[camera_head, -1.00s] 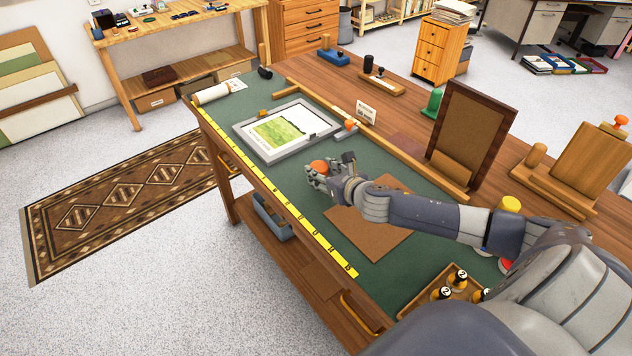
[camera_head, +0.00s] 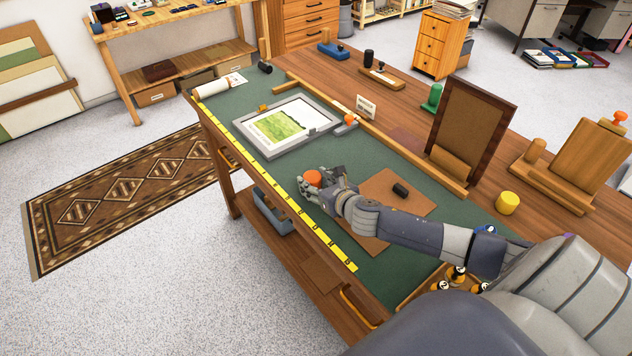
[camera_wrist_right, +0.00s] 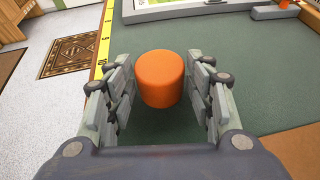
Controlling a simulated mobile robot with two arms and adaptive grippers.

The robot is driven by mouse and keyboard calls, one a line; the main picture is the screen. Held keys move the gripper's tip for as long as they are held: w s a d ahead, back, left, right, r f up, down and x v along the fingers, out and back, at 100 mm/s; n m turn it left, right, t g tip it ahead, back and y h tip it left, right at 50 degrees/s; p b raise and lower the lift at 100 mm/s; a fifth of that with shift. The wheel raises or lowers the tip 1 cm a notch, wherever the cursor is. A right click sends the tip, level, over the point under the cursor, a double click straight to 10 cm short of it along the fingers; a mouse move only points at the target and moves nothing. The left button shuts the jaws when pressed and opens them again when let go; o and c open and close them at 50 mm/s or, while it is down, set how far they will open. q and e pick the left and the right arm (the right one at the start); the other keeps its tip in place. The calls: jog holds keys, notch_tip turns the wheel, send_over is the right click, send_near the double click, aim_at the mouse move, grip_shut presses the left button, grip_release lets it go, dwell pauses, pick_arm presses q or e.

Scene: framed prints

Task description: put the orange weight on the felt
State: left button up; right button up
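The orange weight (camera_head: 313,178) is a short cylinder over the green mat (camera_head: 240,100), near the yellow ruler strip. In the right wrist view the orange weight (camera_wrist_right: 160,78) is upright between the fingers, which are close against its sides. My right gripper (camera_head: 318,187) is shut on it; the wrist view shows both fingers of the right gripper (camera_wrist_right: 160,90). Whether its base touches the mat is unclear. A flat brown sheet (camera_head: 375,235) lies just right of the gripper, partly under my forearm. I cannot tell which surface is felt. My left gripper is out of view.
A black cylinder (camera_head: 401,190) lies on the brown sheet. A framed green print (camera_head: 285,128) lies beyond the gripper. A wooden rail (camera_head: 420,165), upright dark frame (camera_head: 473,125) and yellow cylinder (camera_head: 507,203) stand to the right. A tray of small bottles (camera_head: 425,280) is nearer.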

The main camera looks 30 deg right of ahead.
jog(key=shift+s+r, duration=0.1)
dwell(0.3)
jog(key=v, duration=0.9)
jog(key=shift+s+b, duration=0.35)
jog(key=shift+b, duration=0.05)
jog(key=shift+v, duration=1.1)
jog(key=shift+r, duration=0.1)
